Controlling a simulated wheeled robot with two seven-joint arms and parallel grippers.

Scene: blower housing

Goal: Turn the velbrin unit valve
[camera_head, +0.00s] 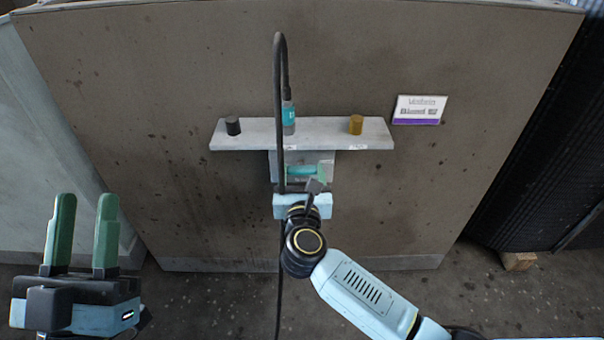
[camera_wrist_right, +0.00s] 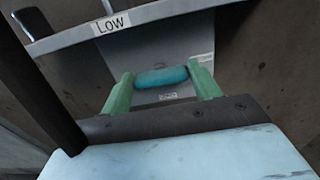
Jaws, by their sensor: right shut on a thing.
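The valve's teal handle (camera_head: 302,170) shows below the shelf on the front of the large brown housing. In the right wrist view the handle (camera_wrist_right: 162,77) lies crosswise between two green fingers. My right gripper (camera_wrist_right: 161,82) is shut on this handle, with a finger at each end. In the head view my right gripper (camera_head: 304,172) is partly hidden behind its own wrist. My left gripper (camera_head: 85,204) is open and empty at the lower left, with its green fingers pointing up, well away from the housing.
A grey shelf (camera_head: 350,133) carries a black knob (camera_head: 233,126), a teal-banded cylinder (camera_head: 288,116) and a brown-gold knob (camera_head: 355,125). A black cable (camera_head: 278,80) loops in front. A "LOW" label (camera_wrist_right: 112,22) is on the shelf edge. A white-purple sign (camera_head: 419,110) hangs right.

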